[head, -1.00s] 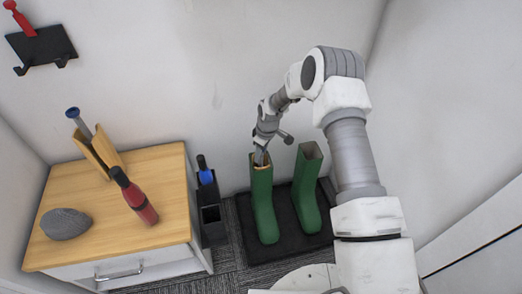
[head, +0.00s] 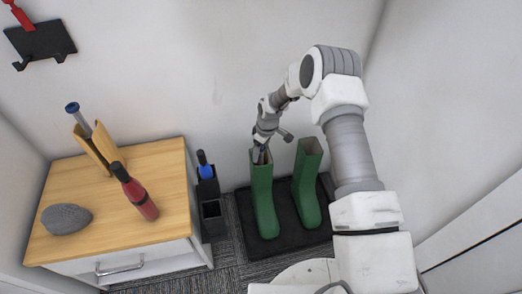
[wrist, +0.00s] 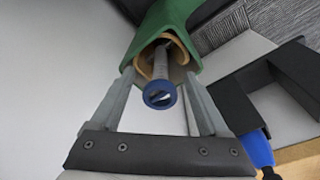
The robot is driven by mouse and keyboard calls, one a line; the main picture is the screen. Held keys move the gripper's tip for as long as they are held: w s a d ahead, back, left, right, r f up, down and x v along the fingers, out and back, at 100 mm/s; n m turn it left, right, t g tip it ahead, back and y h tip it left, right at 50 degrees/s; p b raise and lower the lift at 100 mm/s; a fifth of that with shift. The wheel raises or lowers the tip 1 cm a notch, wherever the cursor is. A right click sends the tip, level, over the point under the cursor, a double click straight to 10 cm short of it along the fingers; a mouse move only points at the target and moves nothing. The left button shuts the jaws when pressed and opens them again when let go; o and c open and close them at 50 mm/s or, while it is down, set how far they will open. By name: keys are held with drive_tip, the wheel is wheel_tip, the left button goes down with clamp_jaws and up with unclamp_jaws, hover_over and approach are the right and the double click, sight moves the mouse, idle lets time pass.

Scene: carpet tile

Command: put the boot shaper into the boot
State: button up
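One boot shaper, with pale wooden halves, a grey rod and a blue knob (wrist: 160,95), is inside the left green boot (head: 263,203). In the wrist view its wooden edges show just within the boot mouth (wrist: 168,22), and the rod and knob stick out. My gripper (wrist: 160,76) is open, its fingers on either side of the rod and knob with gaps to both. In the head view my gripper (head: 262,150) is at the top of the left boot. The right green boot (head: 307,185) stands beside it, its opening empty-looking. A second boot shaper (head: 97,148) stands on the cabinet.
The boots stand on a black tray (head: 284,238). Left of it is a black holder (head: 212,215) with a blue-and-black handled item (head: 205,168). The wooden-topped cabinet (head: 165,165) carries a red bottle (head: 137,195) and a grey stone (head: 66,219). A wall rack (head: 40,46) hangs upper left.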

wheel_tip(320, 180, up, 17)
drive_tip(key=s+d+p, duration=0.1)
drive_tip(key=d+p, duration=0.1)
drive_tip(key=p, duration=0.4)
drive_tip(key=shift+s, duration=0.15)
drive_tip(key=shift+d+r, duration=0.1)
